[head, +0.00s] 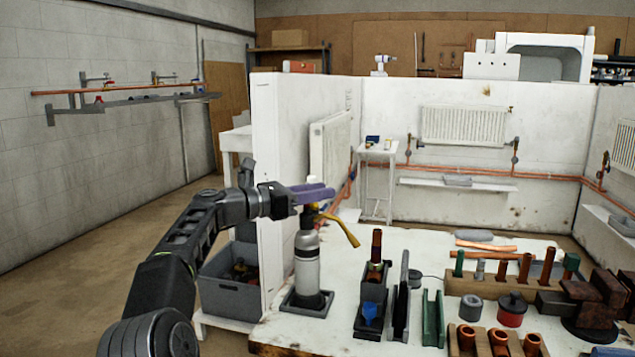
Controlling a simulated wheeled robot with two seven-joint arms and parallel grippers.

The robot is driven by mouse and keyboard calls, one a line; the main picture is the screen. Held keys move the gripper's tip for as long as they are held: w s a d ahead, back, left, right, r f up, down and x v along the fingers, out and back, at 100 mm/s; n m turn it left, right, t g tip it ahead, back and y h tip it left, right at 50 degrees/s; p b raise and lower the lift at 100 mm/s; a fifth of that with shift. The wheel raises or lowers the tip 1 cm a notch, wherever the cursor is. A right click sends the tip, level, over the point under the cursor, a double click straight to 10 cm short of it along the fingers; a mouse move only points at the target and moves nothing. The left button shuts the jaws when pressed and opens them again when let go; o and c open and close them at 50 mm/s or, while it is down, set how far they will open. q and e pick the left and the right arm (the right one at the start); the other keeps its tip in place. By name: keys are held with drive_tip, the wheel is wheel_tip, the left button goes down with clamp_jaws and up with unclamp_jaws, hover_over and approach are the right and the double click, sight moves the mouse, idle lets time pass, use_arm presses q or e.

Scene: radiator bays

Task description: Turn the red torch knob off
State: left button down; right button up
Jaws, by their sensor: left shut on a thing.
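The torch (307,262) stands upright in a dark square holder at the left end of the white workbench. It has a pale grey cylinder and a brass head and nozzle (343,231) that points right and down. My left gripper (318,194) reaches in from the left, its purple fingers level at the top of the torch. It is shut at the torch head, where the red knob is; the fingers hide the knob almost wholly. My right gripper is not in view.
A dark holder with a copper piece (376,247) and upright grey and green plates (433,317) stand right of the torch. Wooden blocks with copper fittings (498,341) fill the bench's right. A white partition (285,150) rises behind the torch. A grey crate (228,290) sits low at left.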

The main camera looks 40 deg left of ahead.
use_arm(q)
drive_tip(key=shift+f, duration=0.1)
drive_tip(key=c, duration=1.1)
unclamp_jaws()
drive_tip(key=shift+s, duration=0.1)
drive_tip(key=v, duration=0.7)
drive_tip(key=shift+s+a, duration=0.1)
drive_tip(key=shift+s, duration=0.2)
